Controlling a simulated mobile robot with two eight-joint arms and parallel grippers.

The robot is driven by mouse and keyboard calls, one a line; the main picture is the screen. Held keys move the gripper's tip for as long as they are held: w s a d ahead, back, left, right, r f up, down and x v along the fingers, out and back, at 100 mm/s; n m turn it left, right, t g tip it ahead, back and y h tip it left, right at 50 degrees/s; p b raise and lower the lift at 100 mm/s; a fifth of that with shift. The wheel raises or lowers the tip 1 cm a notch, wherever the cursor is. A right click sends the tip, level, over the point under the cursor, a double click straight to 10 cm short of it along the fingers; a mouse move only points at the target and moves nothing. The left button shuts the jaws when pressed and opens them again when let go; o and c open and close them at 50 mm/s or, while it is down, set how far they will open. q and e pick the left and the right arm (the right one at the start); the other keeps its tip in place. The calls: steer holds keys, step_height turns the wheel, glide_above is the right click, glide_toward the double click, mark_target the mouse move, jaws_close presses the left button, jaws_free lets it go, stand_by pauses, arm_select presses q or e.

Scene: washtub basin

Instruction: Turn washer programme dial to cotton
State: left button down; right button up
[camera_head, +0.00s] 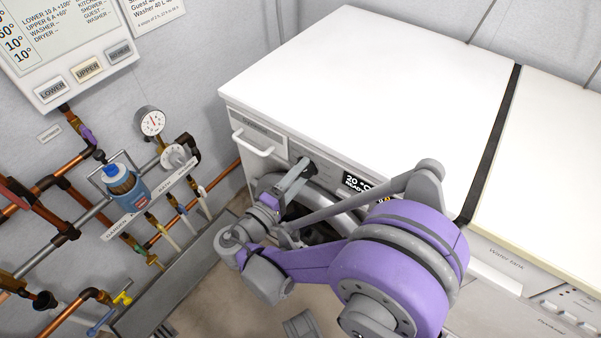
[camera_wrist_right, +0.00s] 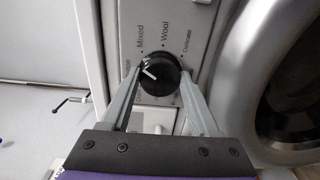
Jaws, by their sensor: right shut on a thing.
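The washer (camera_head: 330,85) is a white-topped machine with its front facing me in the head view. Its programme dial (camera_wrist_right: 160,73) is a round black knob with a white pointer line in the right wrist view. The line lies toward the dial's upper left. Labels Mixed, Wool and Delicates show around it. Another label on the left is partly hidden by a finger. My right gripper (camera_head: 294,180) reaches the washer's front panel, its two fingers on either side of the dial and closed on it. My left gripper is not in view.
A drawer handle (camera_head: 252,143) sits left of the dial. The round door (camera_wrist_right: 295,95) is close on the right in the wrist view. Copper pipes, a gauge (camera_head: 150,121) and a blue-capped bottle (camera_head: 127,187) are on the left wall. A second machine (camera_head: 550,160) stands at right.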

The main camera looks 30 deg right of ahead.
steer(key=n, duration=0.6)
steer(key=shift+n, duration=0.3)
stand_by(0.4)
steer(key=o, duration=1.4)
steer(key=shift+c, duration=0.2)
steer(key=p+v, duration=0.1)
steer(key=v, duration=1)
steer(key=shift+p, duration=0.3)
steer(key=shift+d, duration=0.1)
